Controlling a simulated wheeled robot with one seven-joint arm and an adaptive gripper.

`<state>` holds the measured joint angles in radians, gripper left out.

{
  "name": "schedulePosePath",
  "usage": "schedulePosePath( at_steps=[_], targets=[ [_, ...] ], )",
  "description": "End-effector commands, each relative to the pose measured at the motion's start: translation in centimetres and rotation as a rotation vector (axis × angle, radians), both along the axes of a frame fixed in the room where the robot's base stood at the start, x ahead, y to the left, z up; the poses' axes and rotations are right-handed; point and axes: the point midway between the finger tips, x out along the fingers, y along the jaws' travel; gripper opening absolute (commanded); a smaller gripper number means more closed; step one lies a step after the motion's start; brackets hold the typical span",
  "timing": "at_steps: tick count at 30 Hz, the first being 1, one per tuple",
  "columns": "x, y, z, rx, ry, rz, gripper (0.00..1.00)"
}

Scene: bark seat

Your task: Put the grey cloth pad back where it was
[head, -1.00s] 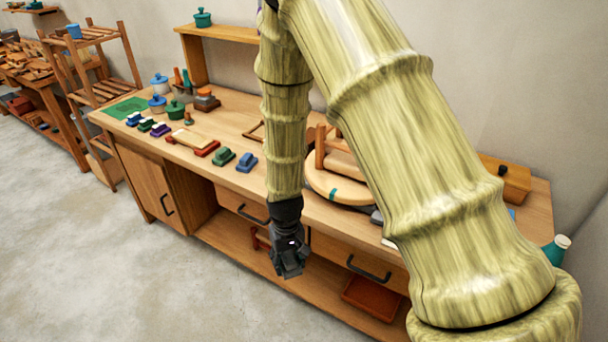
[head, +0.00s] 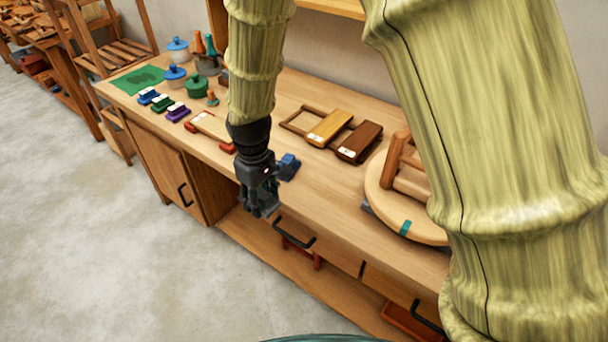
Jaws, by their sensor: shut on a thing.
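My gripper (head: 262,208) hangs fingers down at the front edge of the wooden workbench (head: 330,210), in front of the drawer fronts. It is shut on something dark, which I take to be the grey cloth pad. The pad's outline cannot be told apart from the dark fingers at this size. No other grey cloth pad shows clearly on the bench.
A blue block (head: 288,165) stands just behind the gripper. To its left are a pale board on red blocks (head: 212,126), small coloured blocks, lidded pots and a green mat (head: 138,80).

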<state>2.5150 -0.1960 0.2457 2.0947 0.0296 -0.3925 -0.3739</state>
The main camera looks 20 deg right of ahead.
Motion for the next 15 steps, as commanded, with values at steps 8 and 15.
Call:
schedulePosePath(
  at_steps=[8, 15],
  targets=[
    [1.9, -4.1, -0.1, 0.001, 0.003, 0.000, 0.18],
    [4.0, -8.6, -0.6, 0.001, 0.002, 0.000, 0.18]
  ],
)
